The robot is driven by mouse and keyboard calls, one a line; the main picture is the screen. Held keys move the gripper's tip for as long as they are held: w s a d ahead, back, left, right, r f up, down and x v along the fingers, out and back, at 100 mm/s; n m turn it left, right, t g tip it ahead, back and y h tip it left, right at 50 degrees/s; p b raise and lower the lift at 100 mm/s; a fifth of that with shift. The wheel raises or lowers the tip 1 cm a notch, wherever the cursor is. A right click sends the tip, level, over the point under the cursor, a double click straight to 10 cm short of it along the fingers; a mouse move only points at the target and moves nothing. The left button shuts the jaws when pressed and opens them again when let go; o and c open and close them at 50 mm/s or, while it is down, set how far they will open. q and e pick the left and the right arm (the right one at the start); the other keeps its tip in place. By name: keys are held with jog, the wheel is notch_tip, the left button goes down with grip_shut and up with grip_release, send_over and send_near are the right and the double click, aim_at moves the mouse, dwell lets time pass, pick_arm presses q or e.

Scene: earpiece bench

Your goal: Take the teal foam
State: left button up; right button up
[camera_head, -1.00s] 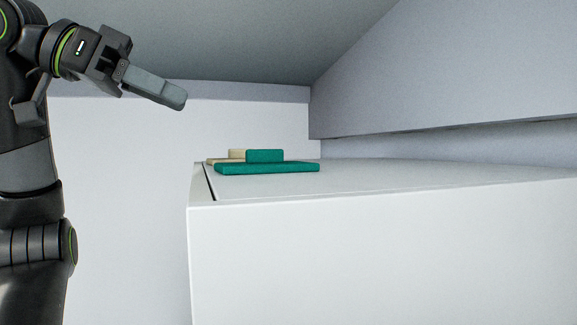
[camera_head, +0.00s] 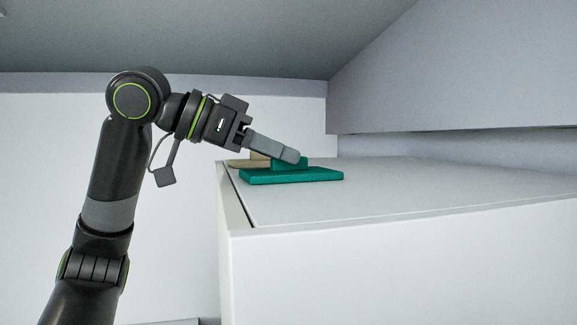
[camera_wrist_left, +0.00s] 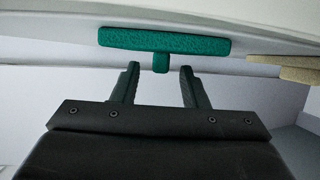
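The teal foam (camera_head: 300,175) lies on the white bench top, a flat slab with a smaller raised block on its upper side. In the left wrist view the teal foam (camera_wrist_left: 150,42) looks like a T, its short stem pointing toward my gripper. My left gripper (camera_head: 291,157) reaches down from the left, its fingers partly covering the raised block in the head view. In the wrist view the left gripper (camera_wrist_left: 160,67) is open, with one finger on each side of the stem and gaps visible. My right gripper is not in view.
A beige foam piece (camera_head: 240,163) lies just behind the teal one, and also shows at the right of the wrist view (camera_wrist_left: 288,61). The white bench (camera_head: 420,185) is clear to the right. A grey overhanging panel (camera_head: 450,75) stands above the bench at the right.

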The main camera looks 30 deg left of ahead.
pick_arm(q)
jog(key=shift+x, duration=1.2)
jog(key=shift+s+r, duration=0.1)
jog(key=shift+s, duration=0.1)
jog(key=shift+c, duration=1.4)
grip_shut()
jog(key=shift+r, duration=0.1)
notch_tip(320, 180, up, 9)
jog(key=shift+r+p, duration=0.2)
jog(key=shift+p, duration=0.25)
notch_tip(320, 180, up, 3)
jog(key=shift+r+p, duration=0.2)
jog(key=shift+p, duration=1.05)
